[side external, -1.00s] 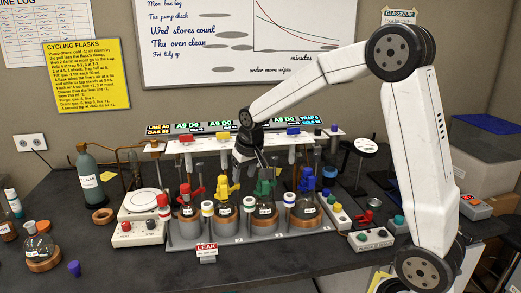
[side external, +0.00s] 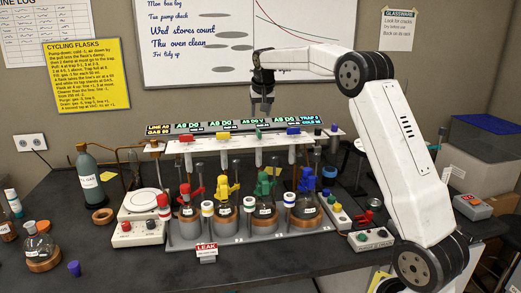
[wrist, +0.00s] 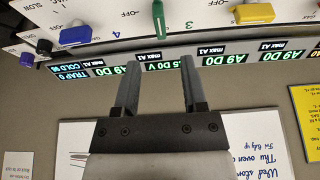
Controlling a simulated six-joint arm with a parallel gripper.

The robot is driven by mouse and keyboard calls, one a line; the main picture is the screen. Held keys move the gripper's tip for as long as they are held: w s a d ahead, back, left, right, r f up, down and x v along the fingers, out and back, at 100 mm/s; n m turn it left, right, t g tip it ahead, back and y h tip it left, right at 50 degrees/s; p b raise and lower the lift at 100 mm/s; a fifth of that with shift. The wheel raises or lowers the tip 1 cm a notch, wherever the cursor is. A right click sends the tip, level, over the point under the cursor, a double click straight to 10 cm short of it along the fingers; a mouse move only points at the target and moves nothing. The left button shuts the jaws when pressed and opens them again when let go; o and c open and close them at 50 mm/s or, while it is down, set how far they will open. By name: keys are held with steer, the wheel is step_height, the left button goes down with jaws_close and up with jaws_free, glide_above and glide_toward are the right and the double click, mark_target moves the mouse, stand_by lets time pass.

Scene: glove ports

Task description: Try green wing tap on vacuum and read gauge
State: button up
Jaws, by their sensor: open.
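The green wing tap (wrist: 158,20) sits on the white panel between the yellow and blue taps. In the wrist view it points across the panel, while those two lie along it. My gripper (wrist: 160,62) is open and empty, its fingers apart, short of the green tap. In the side view my gripper (side external: 264,108) hangs above the panel and clear of it. The gauge display strip (side external: 253,122) runs along the panel's back; the part by the green tap appears to end in V, while its neighbours read A9 D0.
Below stand flasks with coloured taps, including a green one (side external: 266,185). A whiteboard (side external: 210,40) is on the wall behind. A LEAK sign (side external: 207,249) stands in front.

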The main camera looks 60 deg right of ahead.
mark_target(259, 130)
steer(key=shift+x, duration=3.9)
jaws_close()
